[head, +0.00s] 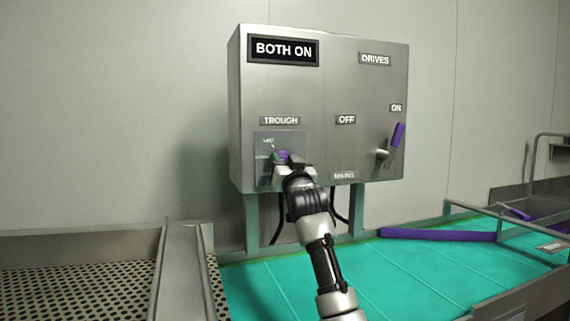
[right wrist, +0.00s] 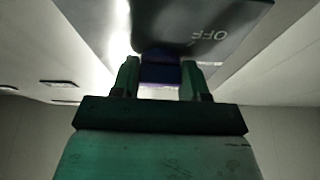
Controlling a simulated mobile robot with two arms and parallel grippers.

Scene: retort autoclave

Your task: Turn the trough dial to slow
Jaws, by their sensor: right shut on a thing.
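The trough dial (head: 283,155) is a small purple knob on a grey plate under the "TROUGH" label (head: 281,121), at the lower left of the steel control box. My right gripper (head: 285,158) is at the dial and covers most of it. In the right wrist view the two green fingers of my right gripper (right wrist: 160,80) are shut on the purple knob (right wrist: 160,70), one on each side. The lettering "OFF" (right wrist: 209,35) shows inverted beside it. The dial's pointer and its slow mark cannot be made out. My left gripper is not in view.
The control box (head: 330,90) carries a "BOTH ON" sign (head: 284,50) and a purple-handled mains lever (head: 397,136) by the "ON" label. Below are a green conveyor belt (head: 350,277), a purple bar (head: 437,235) and a perforated metal trough (head: 75,290).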

